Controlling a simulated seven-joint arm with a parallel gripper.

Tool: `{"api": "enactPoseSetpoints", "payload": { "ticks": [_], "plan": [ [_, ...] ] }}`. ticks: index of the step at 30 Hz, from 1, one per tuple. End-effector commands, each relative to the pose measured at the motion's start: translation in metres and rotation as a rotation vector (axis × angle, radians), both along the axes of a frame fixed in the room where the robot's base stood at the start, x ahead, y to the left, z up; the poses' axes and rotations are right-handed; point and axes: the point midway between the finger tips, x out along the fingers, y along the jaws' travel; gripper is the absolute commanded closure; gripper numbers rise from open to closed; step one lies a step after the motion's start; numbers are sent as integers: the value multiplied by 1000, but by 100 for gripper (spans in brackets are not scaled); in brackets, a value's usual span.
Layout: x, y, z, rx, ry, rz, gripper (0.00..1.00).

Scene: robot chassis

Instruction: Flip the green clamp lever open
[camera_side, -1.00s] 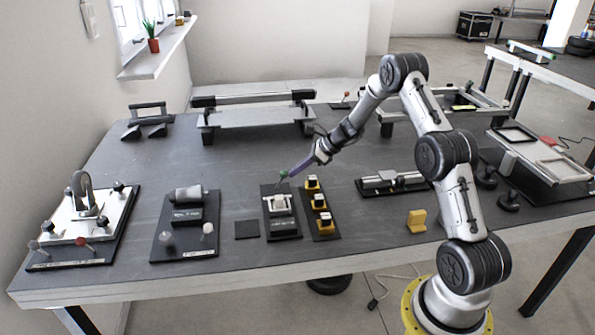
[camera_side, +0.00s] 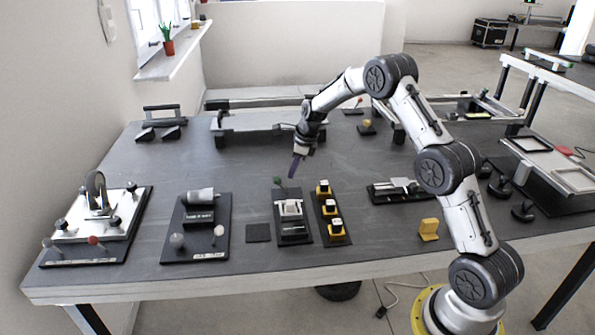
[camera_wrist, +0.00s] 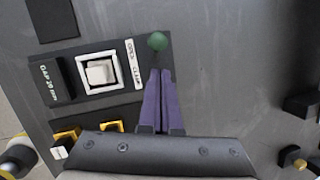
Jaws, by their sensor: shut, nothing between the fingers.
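The clamp fixture (camera_side: 293,238) is a dark plate with a pale square block (camera_wrist: 100,72) in a white frame. Its green knob (camera_side: 279,182) stands at the back left corner of the plate. In the wrist view the green knob (camera_wrist: 157,41) lies near the "OPEN" end of the OPEN/CLAMP label (camera_wrist: 134,62); the lever arm under it cannot be made out. My gripper (camera_side: 292,175) has purple fingers, shut and empty, pointing down just behind and right of the knob. In the wrist view the fingertips (camera_wrist: 160,72) appear close to the knob but apart from it.
The tabletop (camera_side: 235,165) behind the fixture is clear.

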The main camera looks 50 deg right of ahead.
Motion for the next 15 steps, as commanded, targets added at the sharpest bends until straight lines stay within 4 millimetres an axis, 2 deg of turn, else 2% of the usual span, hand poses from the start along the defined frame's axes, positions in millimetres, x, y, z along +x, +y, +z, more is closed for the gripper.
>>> {"api": "enactPoseSetpoints", "payload": {
  "ticks": [8, 15],
  "plan": [
    [-1, -1, 2, 1, -1, -3, 100],
    [-1, -2, 12, 2, -2, -4, 100]
  ]
}}
